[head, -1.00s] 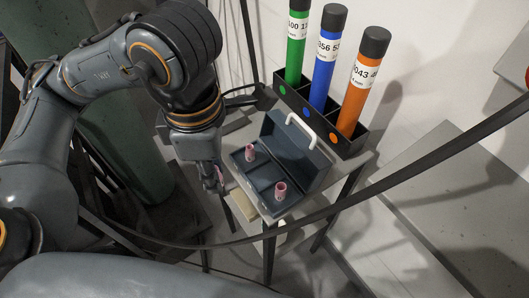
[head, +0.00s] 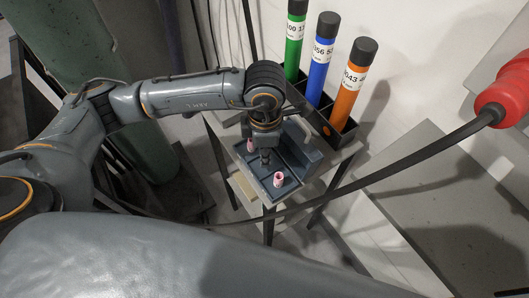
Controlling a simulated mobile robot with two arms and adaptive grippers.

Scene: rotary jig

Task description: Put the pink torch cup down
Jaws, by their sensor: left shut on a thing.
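My left gripper (head: 266,159) points down over the open blue-grey case (head: 288,190) on the small table. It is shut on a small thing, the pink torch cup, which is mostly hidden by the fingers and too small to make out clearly. One pink cup (head: 279,180) stands in the near right part of the case, apart from the gripper. Another pink cup (head: 250,146) shows just left of the gripper, at the case's left side. I cannot tell how far the fingertips are above the case floor. My right gripper is not in view.
A black rack (head: 345,136) behind the case holds a green tube (head: 294,55), a blue tube (head: 320,75) and an orange tube (head: 350,98). A black cable (head: 400,160) runs across the view to a red plug (head: 503,100). The case lid stands open at the right.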

